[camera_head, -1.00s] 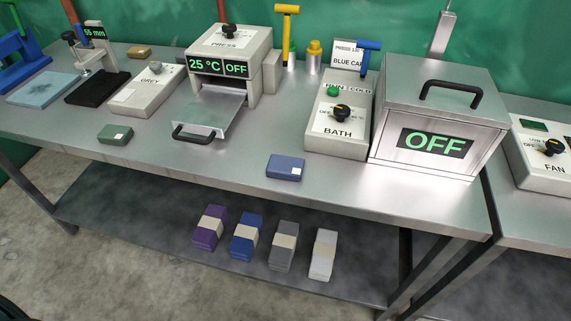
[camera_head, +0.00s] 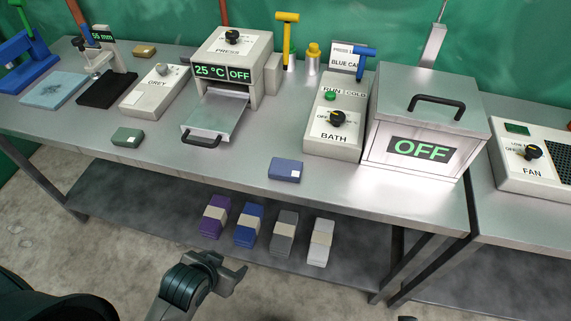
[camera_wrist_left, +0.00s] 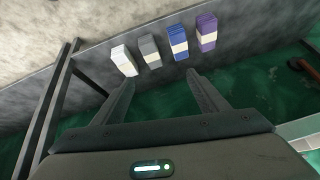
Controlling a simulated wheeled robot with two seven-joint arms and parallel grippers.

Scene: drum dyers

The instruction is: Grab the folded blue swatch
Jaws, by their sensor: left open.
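A folded blue swatch (camera_head: 285,169) with a small white label lies flat near the front edge of the steel table (camera_head: 240,165), left of the bath unit. My left gripper (camera_head: 229,266) is open and empty in front of the table, lower in the picture than the swatch and apart from it. In the left wrist view its two open fingers (camera_wrist_left: 162,82) point toward banded bundles on the lower shelf; the folded swatch does not show there. My right gripper is not in view.
Purple, blue (camera_head: 248,225), grey and white banded bundles stand on the lower shelf. A green swatch (camera_head: 127,137) lies farther left. The press (camera_head: 229,62), bath (camera_head: 336,120) and a steel box marked OFF (camera_head: 425,125) line the table. The tabletop around the blue swatch is clear.

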